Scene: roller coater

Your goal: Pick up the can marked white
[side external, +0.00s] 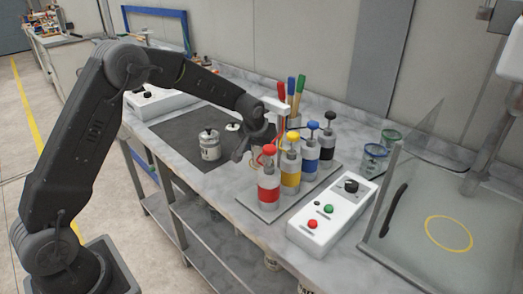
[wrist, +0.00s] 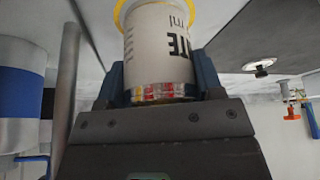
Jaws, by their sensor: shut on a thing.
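In the wrist view a white can (wrist: 155,45) with dark letters ending in "TE" sits between the two fingers of my gripper (wrist: 162,78). The gripper is shut on it. In the side view my gripper (side external: 250,148) is above the bench, beside the row of bottles. The held can is mostly hidden there, and its clearance is hard to tell. Another pale can (side external: 209,146) with a dark top stands on the dark mat (side external: 178,135), left of my gripper.
Bottles with red (side external: 268,188), yellow (side external: 291,170), blue (side external: 311,157) and black (side external: 328,145) bands stand close by. A control box (side external: 332,214) and a clear-walled enclosure (side external: 420,210) are to the right. A small pale disc (side external: 232,127) lies on the mat.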

